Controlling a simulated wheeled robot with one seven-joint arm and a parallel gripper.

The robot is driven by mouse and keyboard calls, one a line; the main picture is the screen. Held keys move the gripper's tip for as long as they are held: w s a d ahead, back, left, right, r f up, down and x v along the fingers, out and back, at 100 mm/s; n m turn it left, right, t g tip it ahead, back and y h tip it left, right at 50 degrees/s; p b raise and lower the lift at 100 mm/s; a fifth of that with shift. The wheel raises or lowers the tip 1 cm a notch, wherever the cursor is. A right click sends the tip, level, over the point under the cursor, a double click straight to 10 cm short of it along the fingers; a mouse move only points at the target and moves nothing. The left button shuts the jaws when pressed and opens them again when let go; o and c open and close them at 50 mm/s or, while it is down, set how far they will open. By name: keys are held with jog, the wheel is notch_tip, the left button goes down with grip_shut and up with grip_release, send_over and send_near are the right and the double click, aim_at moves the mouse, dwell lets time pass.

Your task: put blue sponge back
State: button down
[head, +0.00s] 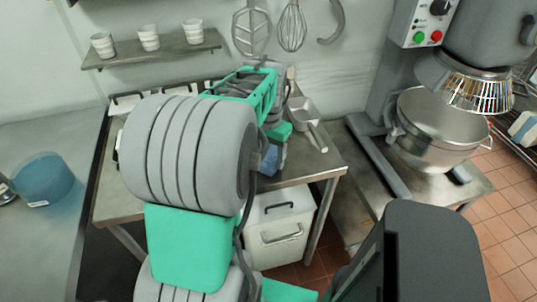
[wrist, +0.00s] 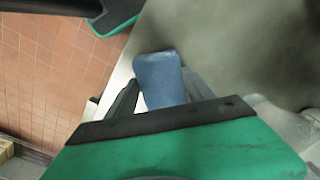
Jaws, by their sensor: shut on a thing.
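The blue sponge (wrist: 160,80) is a blue block between the two dark fingers of my gripper (wrist: 157,92) in the wrist view. My gripper is shut on it, near the edge of a grey metal surface with the tiled floor beyond. In the head view the sponge (head: 271,160) shows as a small blue patch at the right side of the metal table (head: 311,168). My arm hides most of my gripper there. I cannot tell whether the sponge touches the table.
A metal scoop (head: 304,112) lies at the table's right rear. A white bin (head: 280,228) stands below. A large mixer with a steel bowl (head: 435,120) is at the right. A shelf (head: 150,50) holds three cups. A blue container (head: 43,178) is on the left counter.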

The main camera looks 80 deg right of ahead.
aim_at(268, 158)
jog(key=shift+c, duration=1.9)
grip_release()
notch_tip(268, 158, up, 12)
jog(key=w+a+f+n, duration=0.1)
jog(key=w+a+n, duration=0.5)
jog(key=w, duration=0.7)
jog(key=w+a+f+n+t+h, duration=0.1)
jog(key=w+a+n, duration=0.2)
jog(key=w+a, duration=0.25)
jog(key=w+a+f+n, duration=0.2)
jog(key=w+a, duration=0.2)
jog(key=a, duration=0.3)
jog(key=w+a+f+n+t, duration=0.1)
jog(key=a+n, duration=0.4)
jog(key=a, duration=0.6)
jog(key=w+a+f+n+t+y+p, duration=0.1)
jog(key=a+n, duration=0.4)
jog(key=a, duration=0.6)
jog(key=shift+x, duration=0.9)
